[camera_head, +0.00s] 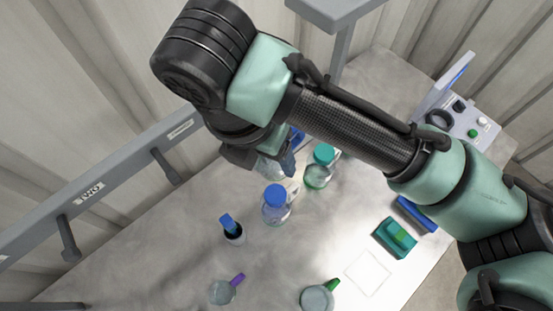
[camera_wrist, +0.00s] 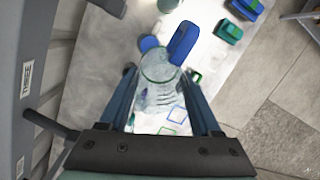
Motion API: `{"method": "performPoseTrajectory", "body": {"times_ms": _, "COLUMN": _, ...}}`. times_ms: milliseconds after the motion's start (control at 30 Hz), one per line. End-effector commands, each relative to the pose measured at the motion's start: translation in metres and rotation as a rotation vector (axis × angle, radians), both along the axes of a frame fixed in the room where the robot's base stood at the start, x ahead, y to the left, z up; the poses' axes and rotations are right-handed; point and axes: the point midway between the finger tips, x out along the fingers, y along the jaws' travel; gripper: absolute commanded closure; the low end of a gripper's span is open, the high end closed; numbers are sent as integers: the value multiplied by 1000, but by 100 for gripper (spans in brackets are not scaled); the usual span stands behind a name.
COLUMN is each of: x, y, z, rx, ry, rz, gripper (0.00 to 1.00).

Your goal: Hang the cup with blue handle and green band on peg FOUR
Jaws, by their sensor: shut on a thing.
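My gripper (camera_wrist: 160,80) is shut on a clear cup (camera_wrist: 157,97) in the wrist view, one finger on each side of it. The cup has a blue handle (camera_wrist: 183,43) pointing away from the palm and a faint green tint near its rim. In the head view my gripper (camera_head: 262,158) is above the table, beside the peg rail, and largely hides the cup; a bit of its blue handle (camera_head: 297,138) shows. A grey rail (camera_wrist: 22,45) labelled THREE stands at left in the wrist view, with a dark peg (camera_wrist: 50,125). No FOUR label is readable.
On the table stand a blue-capped bottle (camera_head: 276,205), a teal-capped bottle (camera_head: 320,170), a blue-handled cup (camera_head: 233,233), a purple-handled cup (camera_head: 222,291) and a green-handled cup (camera_head: 317,299). A teal box (camera_head: 394,238) and a control box (camera_head: 468,122) are at right. Another peg (camera_head: 166,166) juts from the rail.

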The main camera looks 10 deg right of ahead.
Motion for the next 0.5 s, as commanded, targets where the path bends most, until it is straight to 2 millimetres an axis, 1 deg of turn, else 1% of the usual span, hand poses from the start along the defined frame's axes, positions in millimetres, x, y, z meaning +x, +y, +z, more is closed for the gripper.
{"method": "performPoseTrajectory", "body": {"times_ms": 500, "x": 25, "y": 19, "z": -1, "rx": 0, "ry": 0, "rz": 0, "gripper": 89}}
